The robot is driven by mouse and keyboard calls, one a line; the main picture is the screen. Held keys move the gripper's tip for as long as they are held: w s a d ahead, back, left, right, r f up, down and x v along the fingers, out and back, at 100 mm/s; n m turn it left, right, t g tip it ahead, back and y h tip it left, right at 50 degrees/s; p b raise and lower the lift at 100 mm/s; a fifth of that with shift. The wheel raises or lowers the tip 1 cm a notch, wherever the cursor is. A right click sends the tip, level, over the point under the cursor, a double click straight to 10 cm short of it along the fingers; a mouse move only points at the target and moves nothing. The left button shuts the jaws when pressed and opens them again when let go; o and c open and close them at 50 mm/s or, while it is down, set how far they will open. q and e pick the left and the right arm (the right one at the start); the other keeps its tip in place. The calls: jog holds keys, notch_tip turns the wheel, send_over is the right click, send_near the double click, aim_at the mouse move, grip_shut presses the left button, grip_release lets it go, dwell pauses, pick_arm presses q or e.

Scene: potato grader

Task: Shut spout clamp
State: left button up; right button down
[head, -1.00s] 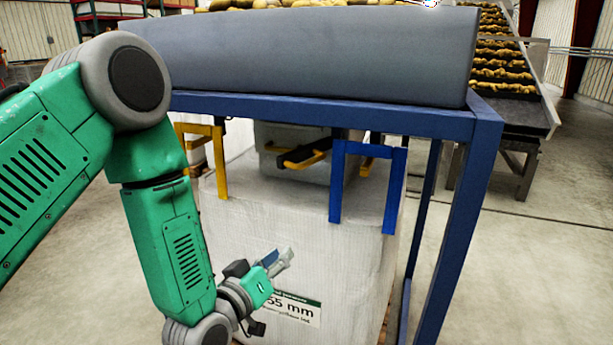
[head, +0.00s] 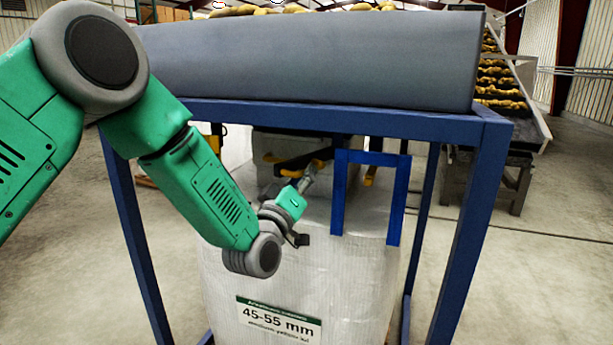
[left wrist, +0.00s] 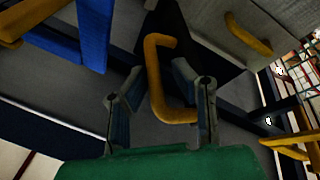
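The spout clamp has a dark bar (head: 300,160) with yellow ends, under the grey spout (head: 280,143) beneath the blue frame. Its yellow bent handle (left wrist: 156,80) shows large in the left wrist view. My left gripper (head: 308,182) is just below and in front of the clamp in the head view. In the left wrist view the fingers of my left gripper (left wrist: 160,68) are apart, with the handle between them. I cannot tell whether either finger touches it. Part of the clamp is hidden behind my gripper. My right gripper is not in view.
A white bulk bag (head: 225,275) labelled 45-55 mm hangs below the spout. A blue hook bracket (head: 338,205) stands close right of my gripper. Blue frame legs (head: 470,225) rise on both sides. A potato conveyor (head: 505,100) is at the far right.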

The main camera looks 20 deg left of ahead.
pick_arm(q)
jog(key=shift+w+d+r, duration=0.2)
jog(key=shift+w+d, duration=0.2)
jog(key=shift+d, duration=0.15)
jog(key=shift+w+d+r, duration=0.15)
jog(key=shift+w+d, duration=0.2)
jog(key=shift+d, duration=0.2)
jog(key=shift+a, duration=0.3)
jog(key=c, duration=0.4)
jog(key=shift+a+f, duration=0.15)
jog(key=shift+a, duration=0.2)
grip_shut()
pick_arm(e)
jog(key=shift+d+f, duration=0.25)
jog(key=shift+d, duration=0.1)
pick_arm(q)
jog(key=shift+d+m, duration=0.2)
jog(key=shift+m, duration=0.1)
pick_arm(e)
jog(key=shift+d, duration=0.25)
